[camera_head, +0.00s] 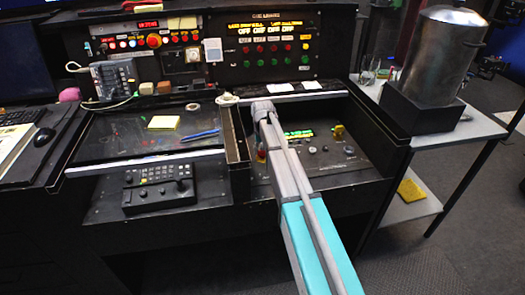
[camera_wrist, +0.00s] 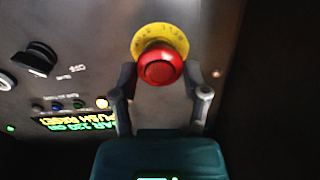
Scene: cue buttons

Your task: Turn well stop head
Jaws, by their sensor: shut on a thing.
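The stop head is a red round button (camera_wrist: 160,66) on a yellow lettered collar (camera_wrist: 178,38), near the top middle of the wrist view. My gripper (camera_wrist: 160,76) has one finger on each side of the red head and is shut on it. In the head view a small red and yellow spot (camera_head: 261,153) shows beside my arm, left of the lit display; it appears to be this stop head. My gripper's fingers cannot be made out there. The turn angle of the head cannot be told.
Black knobs (camera_wrist: 35,58), small coloured buttons (camera_wrist: 57,106) and a lit display (camera_wrist: 75,123) lie left of the stop head in the wrist view. Above stands an upright panel (camera_head: 268,45) with several indicators. A metal cylinder (camera_head: 437,60) stands on the side table at right.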

